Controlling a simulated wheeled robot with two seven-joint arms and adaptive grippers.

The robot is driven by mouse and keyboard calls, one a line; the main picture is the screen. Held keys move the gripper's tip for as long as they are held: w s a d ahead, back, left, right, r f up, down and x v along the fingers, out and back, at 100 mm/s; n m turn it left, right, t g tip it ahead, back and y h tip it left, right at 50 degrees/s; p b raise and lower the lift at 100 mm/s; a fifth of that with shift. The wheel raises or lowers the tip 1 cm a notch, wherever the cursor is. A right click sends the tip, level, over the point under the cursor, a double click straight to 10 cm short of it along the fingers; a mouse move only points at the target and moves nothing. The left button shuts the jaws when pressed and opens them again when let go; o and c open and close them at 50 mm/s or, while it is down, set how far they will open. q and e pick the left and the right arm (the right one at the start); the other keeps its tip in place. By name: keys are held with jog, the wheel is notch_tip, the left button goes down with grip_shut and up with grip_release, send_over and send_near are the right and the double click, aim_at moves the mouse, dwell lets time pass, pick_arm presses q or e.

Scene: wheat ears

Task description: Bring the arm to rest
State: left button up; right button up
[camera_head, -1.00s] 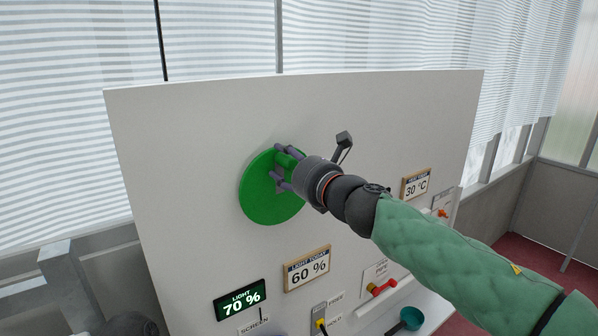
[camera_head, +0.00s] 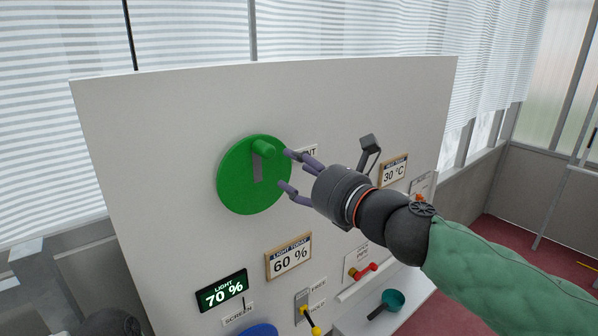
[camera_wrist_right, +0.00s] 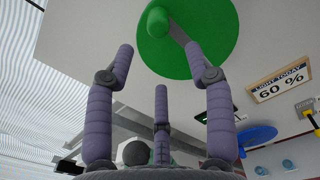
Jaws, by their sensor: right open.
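My right gripper (camera_head: 288,172) is open and empty, just to the right of a green disc (camera_head: 235,185) on the upright white panel. The disc has a grey bar and a green knob (camera_head: 264,148) that sticks out. In the head view the fingers stand apart from the knob. In the right wrist view the spread purple fingers of the gripper (camera_wrist_right: 163,62) point up toward the disc (camera_wrist_right: 215,35), with the knob (camera_wrist_right: 155,20) above and between them. My left gripper cannot be made out in the head view.
The white panel (camera_head: 120,150) also holds a "LIGHT 70 %" display (camera_head: 222,291), a "LIGHT TODAY 60 %" sign (camera_head: 289,256), a "30 °C" sign (camera_head: 394,171), a red-handled valve (camera_head: 362,271) and a yellow-tipped lever (camera_head: 312,322). A teal scoop (camera_head: 391,299) lies on the ledge below.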

jog(key=w+a+f+m+g+h+b, duration=0.1)
jog(key=w+f+m+b, duration=0.15)
jog(key=f, duration=0.65)
jog(key=w+f+m+g+b, duration=0.15)
jog(key=f+m, duration=0.25)
jog(key=f, duration=0.6)
jog(key=w+a+f+m+g+h+b, duration=0.1)
jog(key=w+f+m+b, duration=0.15)
jog(key=f, duration=0.65)
notch_tip(320, 180, down, 31)
jog(key=s+d+m+g+h+b, duration=0.25)
jog(key=m+b, duration=0.45)
jog(key=m, duration=0.5)
jog(key=s+d+f+m+g+b, duration=0.2)
jog(key=s+f+m+b, duration=0.3)
jog(key=f, duration=0.9)
jog(key=s+d+f+m+g+b, duration=0.2)
jog(key=s+f+m, duration=0.45)
jog(key=f, duration=0.75)
jog(key=s+d+f+m+g+h+b, duration=0.1)
jog(key=s+f+m+g+b, duration=0.1)
jog(key=s+f+m, duration=0.3)
jog(key=s+d+f+m+g+h+b, duration=0.1)
jog(key=s+f+m, duration=0.4)
jog(key=s+f, duration=0.5)
jog(key=d+g+b, duration=0.1)
jog(key=b, duration=0.1)
jog(key=shift+b, duration=0.35)
